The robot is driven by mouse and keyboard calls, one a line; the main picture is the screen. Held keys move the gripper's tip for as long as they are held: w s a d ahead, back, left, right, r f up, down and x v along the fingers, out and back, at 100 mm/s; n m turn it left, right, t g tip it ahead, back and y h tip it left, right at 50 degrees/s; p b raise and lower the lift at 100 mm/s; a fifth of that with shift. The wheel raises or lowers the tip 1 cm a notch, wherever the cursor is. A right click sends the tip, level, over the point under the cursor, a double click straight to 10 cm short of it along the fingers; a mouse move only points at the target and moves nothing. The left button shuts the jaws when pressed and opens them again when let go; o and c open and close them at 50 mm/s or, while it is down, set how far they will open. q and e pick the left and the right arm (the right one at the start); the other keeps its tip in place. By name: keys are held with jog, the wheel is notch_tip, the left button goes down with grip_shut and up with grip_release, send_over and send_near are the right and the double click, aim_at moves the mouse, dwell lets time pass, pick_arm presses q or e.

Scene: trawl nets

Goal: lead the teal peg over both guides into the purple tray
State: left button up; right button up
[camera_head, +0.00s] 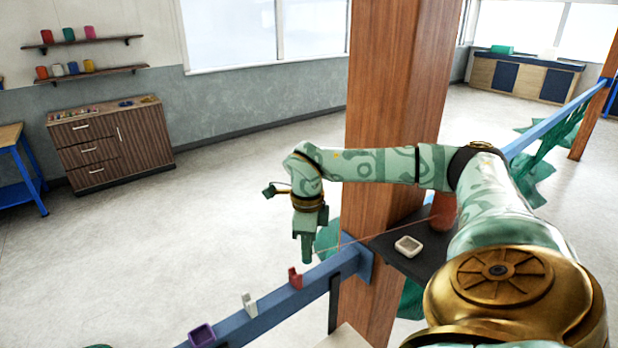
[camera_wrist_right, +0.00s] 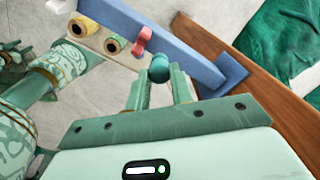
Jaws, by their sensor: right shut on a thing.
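My right gripper (camera_head: 307,256) is shut on the teal peg (camera_wrist_right: 160,68), whose rounded end shows between the fingertips in the right wrist view. In the head view the peg cannot be told from my green fingers. The gripper points down above the blue rail, a little right of and above the red guide (camera_head: 295,279). The red guide also shows just beyond the peg in the wrist view (camera_wrist_right: 143,42). The white guide (camera_head: 249,305) stands further left on the rail. The purple tray (camera_head: 202,335) sits at the rail's near left end.
A thin red line runs from my gripper towards a reddish spool (camera_head: 443,211) on a dark shelf (camera_head: 410,262), beside a small white dish (camera_head: 408,246). A wooden post (camera_head: 385,120) rises behind my right arm. The blue rail (camera_head: 270,317) is clear between the guides.

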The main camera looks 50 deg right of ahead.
jog(key=a, duration=0.2)
jog(key=w+a+b, duration=0.1)
jog(key=shift+w+a, duration=0.1)
jog(key=shift+a, duration=0.3)
jog(key=w+a+b, duration=0.1)
jog(key=a, duration=0.6)
jog(key=w+a+f+b, duration=0.1)
jog(key=w+a+b, duration=0.1)
jog(key=a, duration=0.5)
jog(key=w+a+b, duration=0.1)
jog(key=w+a, duration=0.1)
jog(key=a, duration=0.6)
jog(key=shift+w+f+b, duration=0.2)
jog(key=shift+w+b, duration=0.05)
jog(key=shift+b, duration=0.1)
jog(key=shift+d+f+b, duration=0.1)
jog(key=shift+f+b, duration=0.8)
jog(key=shift+f, duration=0.7)
pick_arm(q)
notch_tip(320, 180, down, 8)
jog(key=shift+a+r, duration=0.15)
jog(key=shift+a, duration=0.3)
jog(key=shift+r, duration=0.15)
pick_arm(e)
jog(key=shift+f, duration=0.25)
